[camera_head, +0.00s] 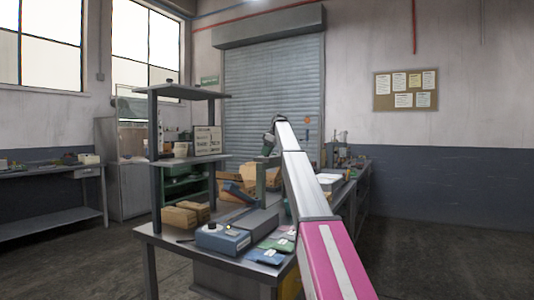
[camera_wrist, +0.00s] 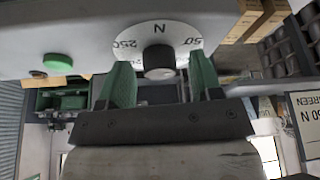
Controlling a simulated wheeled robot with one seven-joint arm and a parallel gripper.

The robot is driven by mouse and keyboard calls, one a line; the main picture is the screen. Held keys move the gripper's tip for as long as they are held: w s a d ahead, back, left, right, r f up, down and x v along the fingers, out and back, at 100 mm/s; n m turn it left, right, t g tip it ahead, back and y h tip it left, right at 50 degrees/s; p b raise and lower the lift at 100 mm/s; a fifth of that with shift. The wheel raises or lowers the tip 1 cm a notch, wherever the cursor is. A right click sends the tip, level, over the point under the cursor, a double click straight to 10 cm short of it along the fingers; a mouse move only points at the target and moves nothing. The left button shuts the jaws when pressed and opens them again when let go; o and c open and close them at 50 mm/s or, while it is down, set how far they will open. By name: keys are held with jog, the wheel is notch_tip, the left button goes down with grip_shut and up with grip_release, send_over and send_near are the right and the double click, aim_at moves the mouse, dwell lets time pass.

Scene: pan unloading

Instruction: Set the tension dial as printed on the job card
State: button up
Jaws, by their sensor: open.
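A card (camera_wrist: 305,125) at the right edge is cut off by the frame; "GREEN", "50" and "N" are legible, but I cannot tell the full number. In the head view my gripper (camera_head: 268,147) is small at the far end of my arm, and the dial is not discernible.
A green button (camera_wrist: 58,63) sits on the pale panel left of the dial. In the head view a blue box with knobs (camera_head: 222,238), a green packet (camera_head: 274,244) and a blue packet (camera_head: 266,257) lie on the near bench. Shelves (camera_head: 188,160) rise at its left.

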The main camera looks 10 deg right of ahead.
jog(key=shift+c, duration=0.2)
jog(key=c, duration=0.9)
